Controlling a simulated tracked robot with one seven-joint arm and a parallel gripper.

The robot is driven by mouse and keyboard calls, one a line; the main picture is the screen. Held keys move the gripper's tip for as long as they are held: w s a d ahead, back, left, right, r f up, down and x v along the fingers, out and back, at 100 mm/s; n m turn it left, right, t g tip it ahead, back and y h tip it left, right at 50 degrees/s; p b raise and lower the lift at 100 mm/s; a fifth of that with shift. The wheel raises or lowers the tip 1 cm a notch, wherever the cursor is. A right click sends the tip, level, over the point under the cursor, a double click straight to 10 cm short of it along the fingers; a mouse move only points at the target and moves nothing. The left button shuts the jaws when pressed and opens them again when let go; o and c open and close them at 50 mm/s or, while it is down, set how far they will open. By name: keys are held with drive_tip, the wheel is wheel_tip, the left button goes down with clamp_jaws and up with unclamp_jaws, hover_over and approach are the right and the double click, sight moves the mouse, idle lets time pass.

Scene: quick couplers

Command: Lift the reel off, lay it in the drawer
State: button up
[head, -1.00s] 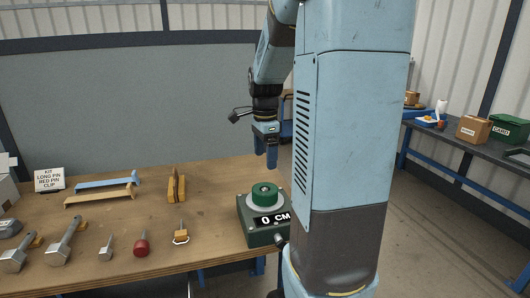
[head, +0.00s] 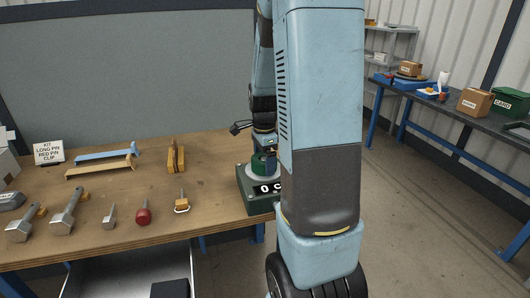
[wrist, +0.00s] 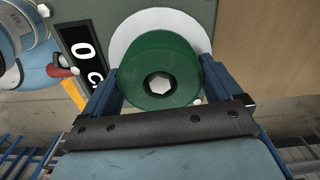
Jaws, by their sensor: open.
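In the head view the reel (head: 258,163) is partly hidden by my arm. My gripper (wrist: 160,80) is open and lowered over it, with one blue finger on either side of the reel. I cannot tell whether the fingers touch it. Under the table, a pale drawer (head: 122,274) stands pulled out, its front part cut off by the picture edge.
A dark block (head: 170,289) shows at the drawer's right. A side bench with boxes (head: 474,102) is at the right.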

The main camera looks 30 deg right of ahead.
drive_tip(key=shift+f, duration=0.2)
drive_tip(key=c, duration=1.2)
drive_tip(key=shift+r, duration=2.75)
drive_tip(key=shift+c, duration=0.2)
drive_tip(key=shift+r, duration=0.1)
drive_tip(key=shift+r, duration=1.95)
